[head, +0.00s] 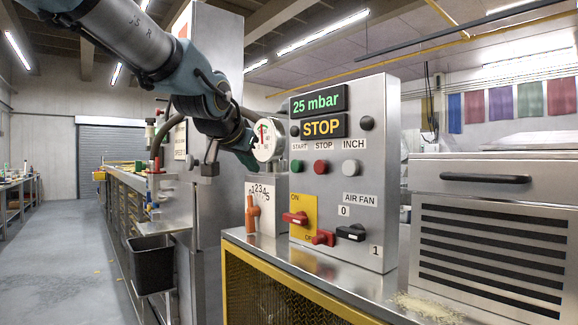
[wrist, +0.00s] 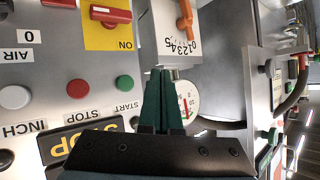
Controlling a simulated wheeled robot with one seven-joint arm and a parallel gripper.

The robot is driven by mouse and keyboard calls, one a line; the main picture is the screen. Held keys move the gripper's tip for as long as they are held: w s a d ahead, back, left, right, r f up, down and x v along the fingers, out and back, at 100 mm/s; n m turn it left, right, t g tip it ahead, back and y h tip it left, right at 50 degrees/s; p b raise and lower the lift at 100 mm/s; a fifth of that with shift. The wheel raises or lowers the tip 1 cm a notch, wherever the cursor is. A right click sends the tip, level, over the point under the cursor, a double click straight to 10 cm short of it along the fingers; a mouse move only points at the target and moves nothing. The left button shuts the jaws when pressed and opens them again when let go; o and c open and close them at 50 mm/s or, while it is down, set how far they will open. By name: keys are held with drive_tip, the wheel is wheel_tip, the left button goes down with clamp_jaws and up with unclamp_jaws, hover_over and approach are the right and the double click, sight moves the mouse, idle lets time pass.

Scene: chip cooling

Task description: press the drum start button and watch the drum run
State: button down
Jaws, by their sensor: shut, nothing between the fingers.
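The green START button (head: 297,166) is on the upright steel control panel (head: 375,225), left of the red STOP button (head: 321,167) and the white INCH button (head: 356,166). The amber display (head: 323,126) reads STOP. My gripper (head: 245,155) is beside the pressure gauge (head: 268,139), left of the buttons; its fingertips are hard to make out there. In the wrist view, which is upside down, my shut, empty fingers (wrist: 160,74) show beside the green button (wrist: 125,83), apart from it in the picture. I cannot tell their depth from the panel. No drum is clearly identifiable.
An orange lever (head: 251,214) on a numbered box, a red switch (head: 295,218) on a yellow plate and a black AIR FAN switch (head: 351,232) stick out below the buttons. A louvred steel unit (head: 490,225) stands at right. The aisle at left is open.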

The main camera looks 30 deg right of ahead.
drive_tip(key=shift+d, duration=0.15)
drive_tip(key=b, duration=0.2)
approach(292, 168)
drive_tip(key=w+f, duration=0.4)
drive_tip(key=shift+w+d+r, duration=0.1)
drive_tip(key=shift+d+r, duration=0.2)
drive_tip(key=shift+d, duration=0.65)
drive_tip(key=shift+d+b, duration=0.15)
drive_tip(key=shift+b, duration=0.2)
idle(1.0)
drive_tip(key=shift+d, duration=0.25)
drive_tip(key=shift+w+d+b, duration=0.15)
drive_tip(key=shift+d+b, duration=0.15)
drive_tip(key=shift+d, duration=0.2)
idle(0.8)
drive_tip(key=shift+a, duration=0.9)
drive_tip(key=shift+a, duration=0.1)
